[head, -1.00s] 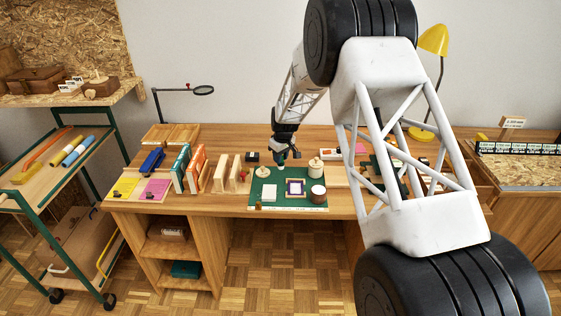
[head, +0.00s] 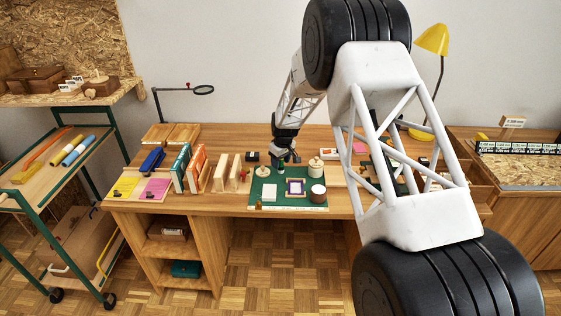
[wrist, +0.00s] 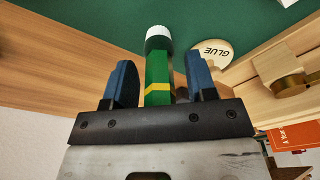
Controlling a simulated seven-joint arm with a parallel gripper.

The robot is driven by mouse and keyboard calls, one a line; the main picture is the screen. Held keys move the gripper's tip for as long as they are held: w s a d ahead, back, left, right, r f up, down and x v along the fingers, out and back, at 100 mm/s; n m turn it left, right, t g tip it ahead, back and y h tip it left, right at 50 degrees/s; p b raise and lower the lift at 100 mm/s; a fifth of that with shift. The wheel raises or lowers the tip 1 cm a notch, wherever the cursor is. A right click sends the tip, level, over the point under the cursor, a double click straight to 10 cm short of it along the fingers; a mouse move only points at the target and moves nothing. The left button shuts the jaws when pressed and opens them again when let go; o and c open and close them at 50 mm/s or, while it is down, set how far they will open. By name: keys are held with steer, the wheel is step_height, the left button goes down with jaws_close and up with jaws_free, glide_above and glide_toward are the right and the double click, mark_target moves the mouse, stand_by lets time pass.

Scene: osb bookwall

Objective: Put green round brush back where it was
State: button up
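The green round brush (wrist: 158,72), with a yellow band and a dark end rimmed in white, shows in the wrist view. It lies between the two blue fingers of my gripper (wrist: 162,82), pointing away from the palm. A gap shows on each side of the brush, so the fingers look open around it. In the head view my gripper (head: 288,159) is low over the back edge of the green mat (head: 278,201). The brush cannot be made out clearly there. Whether its far end touches the mat is unclear.
A pale round lid marked GLUE (wrist: 213,53) is close beside the brush. On the mat are a pale jar (head: 316,166), a brown pot with a white top (head: 318,194) and a framed square (head: 295,187). Wooden dividers and books (head: 197,168) stand to the left.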

mark_target(283, 167)
steer(key=shift+r, duration=0.15)
step_height(283, 167, up, 12)
steer(key=s+d, duration=0.1)
stand_by(0.7)
stand_by(0.6)
steer(key=s+d+r+m, duration=0.2)
steer(key=s+d+r, duration=0.2)
steer(key=s+r, duration=0.4)
steer(key=s+d+r+m+t, duration=0.1)
steer(key=s+d+r, duration=0.45)
steer(key=s, duration=0.45)
steer(key=s+d+r+m, duration=0.2)
steer(key=s+d+r, duration=0.2)
steer(key=s+r, duration=0.45)
steer(key=s+d+f+m, duration=0.1)
steer(key=s+d, duration=0.1)
steer(key=s, duration=0.9)
steer(key=s+d+m, duration=0.1)
steer(key=s+d, duration=0.1)
steer(key=s, duration=0.9)
steer(key=s+d+f+m+h, duration=0.1)
steer(key=s+d+m, duration=0.1)
steer(key=s, duration=0.9)
steer(key=shift+s+d+f+t, duration=0.3)
steer(key=shift+s+d+f, duration=0.05)
steer(key=shift+d, duration=0.2)
